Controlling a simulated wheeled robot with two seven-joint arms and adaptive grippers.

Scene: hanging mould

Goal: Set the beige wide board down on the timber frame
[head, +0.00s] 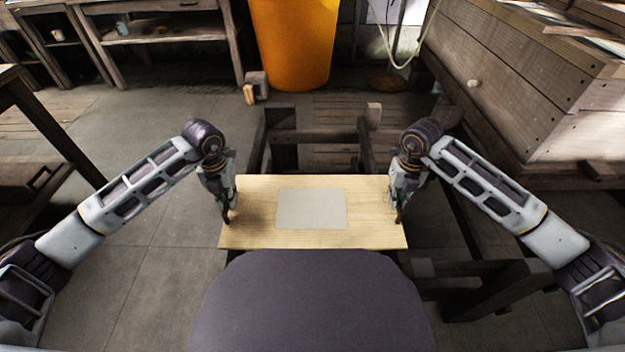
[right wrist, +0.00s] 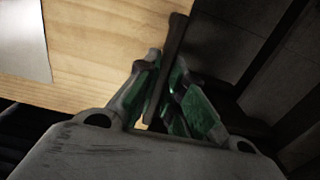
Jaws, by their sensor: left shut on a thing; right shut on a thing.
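The beige wide board (head: 260,238) is a pale wooden panel with a grey rectangle (head: 311,208) on its top. It is held between my two grippers and looks about level. My left gripper (head: 228,218) is shut on its left end. My right gripper (head: 398,216) is shut on its right end. In the right wrist view the board (right wrist: 105,60) runs to the fingers of my right gripper (right wrist: 158,95). The dark timber frame (head: 310,153) stands behind and below the board, which hides part of it. I cannot tell whether the board touches the frame.
An orange barrel (head: 294,45) stands behind the frame. A large wooden crate (head: 530,75) is at the back right, and a wooden bench (head: 165,33) is at the back left. More dark timber (head: 485,290) lies low at the right. The floor at the left is clear.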

